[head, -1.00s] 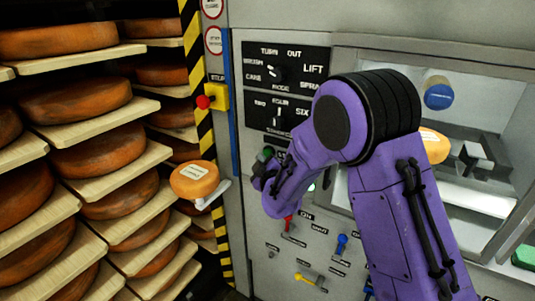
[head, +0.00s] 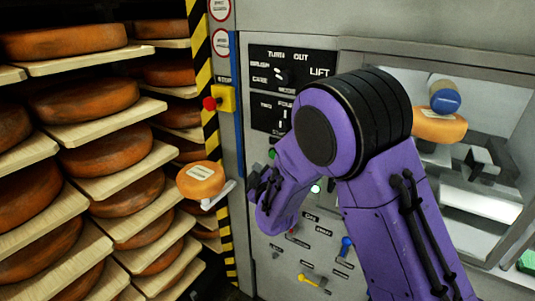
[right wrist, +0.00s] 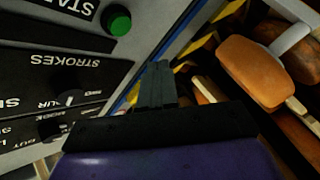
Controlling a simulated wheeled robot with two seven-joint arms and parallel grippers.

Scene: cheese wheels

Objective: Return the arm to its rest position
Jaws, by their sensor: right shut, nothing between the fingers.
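My purple right arm reaches up across the head view and bends down in front of the control panel. My right gripper (head: 262,183) is near the panel's left edge, its fingers partly hidden by my own wrist. In the right wrist view the gripper (right wrist: 156,80) shows its fingers together with nothing between them. They point along the panel edge, close to a green button (right wrist: 118,20) and the dial labelled STROKES (right wrist: 70,97). My left gripper does not show.
A small cheese (head: 201,180) sits on a light arm left of the gripper. Racks of cheese wheels on boards (head: 85,130) fill the left. A red stop button (head: 209,104) is on the striped post. Another cheese (head: 438,126) is in the machine's recess, below a blue-ended cylinder (head: 446,98).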

